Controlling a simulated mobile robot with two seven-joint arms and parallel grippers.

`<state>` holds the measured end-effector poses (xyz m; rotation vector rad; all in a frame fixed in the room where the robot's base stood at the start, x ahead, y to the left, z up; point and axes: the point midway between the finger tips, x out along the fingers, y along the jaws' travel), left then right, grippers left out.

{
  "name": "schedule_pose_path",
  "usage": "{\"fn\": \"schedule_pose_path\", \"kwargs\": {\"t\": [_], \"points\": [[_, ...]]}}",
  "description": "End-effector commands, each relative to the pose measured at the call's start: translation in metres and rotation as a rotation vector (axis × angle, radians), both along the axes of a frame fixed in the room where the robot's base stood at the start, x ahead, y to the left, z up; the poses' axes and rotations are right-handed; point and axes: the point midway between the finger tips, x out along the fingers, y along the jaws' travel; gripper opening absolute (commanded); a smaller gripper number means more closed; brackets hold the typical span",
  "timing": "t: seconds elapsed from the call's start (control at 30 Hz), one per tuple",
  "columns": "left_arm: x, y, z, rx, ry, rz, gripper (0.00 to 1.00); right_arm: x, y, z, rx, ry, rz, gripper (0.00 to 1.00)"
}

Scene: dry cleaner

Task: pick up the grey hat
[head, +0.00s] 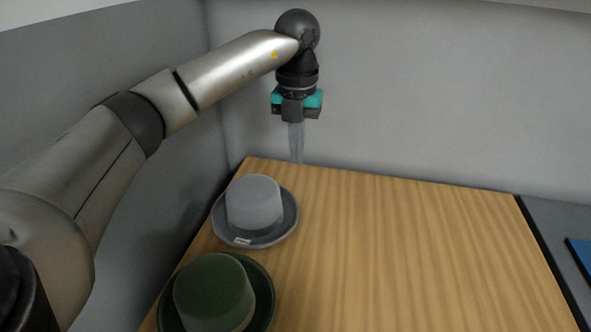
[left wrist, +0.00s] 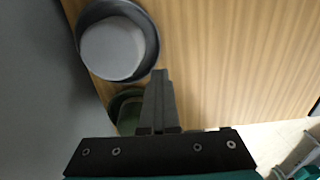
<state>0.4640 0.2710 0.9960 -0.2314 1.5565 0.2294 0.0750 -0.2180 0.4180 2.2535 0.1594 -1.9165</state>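The grey hat (head: 254,204) sits brim down, crown up, on the wooden table near its far left corner. A small white tag shows on its brim. It also shows in the left wrist view (left wrist: 112,50), at the upper left. My left gripper (head: 296,160) points down in the air beyond the hat, a little right of it in the head view, apart from it. Its fingers look together and nothing shows between them. They also show in the left wrist view (left wrist: 158,78). My right gripper does not show.
A green hat (head: 214,292) sits close in front of the grey hat; my left fingers partly hide it in the wrist view. Grey walls stand behind and left of the table (head: 420,250). The table's middle and right are clear. A blue item (head: 580,252) lies at the far right.

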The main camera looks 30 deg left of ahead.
Motion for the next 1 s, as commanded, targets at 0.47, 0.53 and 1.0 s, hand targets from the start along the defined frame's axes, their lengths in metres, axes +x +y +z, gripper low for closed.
{"fn": "schedule_pose_path", "kwargs": {"t": [0.47,0.53,1.0], "points": [[0.0,-0.001,0.024,-0.001,0.0,-0.003,0.0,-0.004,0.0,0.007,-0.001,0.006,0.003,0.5],[0.0,-0.001,0.024,-0.001,0.0,-0.003,0.0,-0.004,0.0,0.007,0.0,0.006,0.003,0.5],[0.0,-0.001,0.024,-0.001,0.0,-0.003,0.5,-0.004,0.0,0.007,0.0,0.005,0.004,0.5]]}}
